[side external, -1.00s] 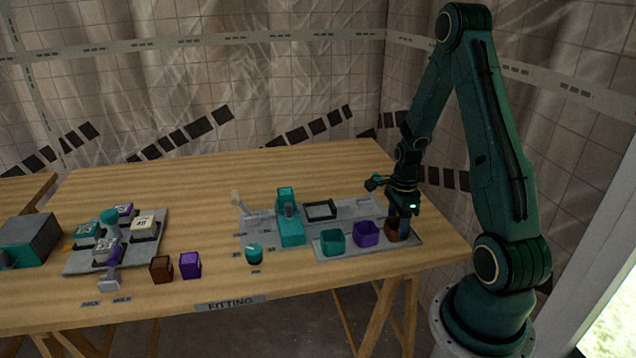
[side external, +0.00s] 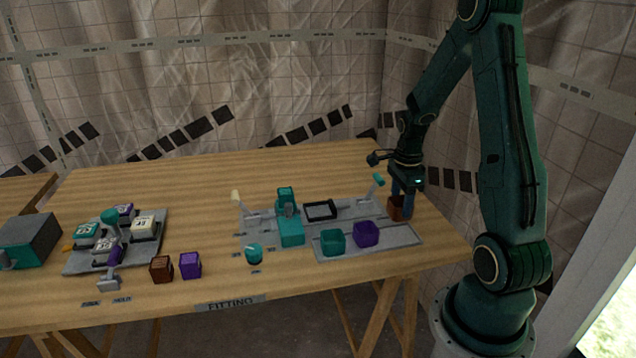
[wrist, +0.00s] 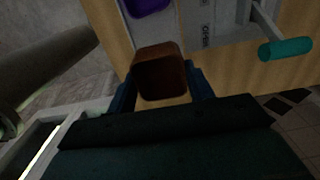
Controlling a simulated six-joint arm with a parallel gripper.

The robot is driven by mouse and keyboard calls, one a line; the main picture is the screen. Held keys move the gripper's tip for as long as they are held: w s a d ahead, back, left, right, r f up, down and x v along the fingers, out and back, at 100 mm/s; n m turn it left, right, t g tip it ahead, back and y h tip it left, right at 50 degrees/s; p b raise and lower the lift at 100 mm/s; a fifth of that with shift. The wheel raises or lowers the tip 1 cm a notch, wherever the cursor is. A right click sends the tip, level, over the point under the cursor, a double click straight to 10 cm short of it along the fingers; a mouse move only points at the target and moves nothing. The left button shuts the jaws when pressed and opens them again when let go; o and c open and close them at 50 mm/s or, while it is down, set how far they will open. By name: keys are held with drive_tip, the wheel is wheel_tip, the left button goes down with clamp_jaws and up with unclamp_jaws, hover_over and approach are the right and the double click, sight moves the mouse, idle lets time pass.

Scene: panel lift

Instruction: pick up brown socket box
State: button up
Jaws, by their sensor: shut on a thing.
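The brown socket box (side external: 395,208) is an open-topped box held between the fingers of my gripper (side external: 403,200) at the right end of the table. In the wrist view the box (wrist: 161,72) sits between the two blue fingers (wrist: 160,92), its dark hollow facing the camera. My gripper is shut on it. The box appears raised above the grey tray (side external: 400,236), behind the tray's right end. The teal box (side external: 333,242) and the purple box (side external: 367,233) stand on that tray.
A grey fixture plate with a teal clamp (side external: 289,218), a black frame (side external: 320,210) and a teal-tipped lever (side external: 378,180) lies left of my gripper. Another brown box (side external: 161,269) and purple box (side external: 190,265) stand near the front edge. The table's back is clear.

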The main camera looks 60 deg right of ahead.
wheel_tip(320, 180, up, 13)
idle(0.4)
idle(0.5)
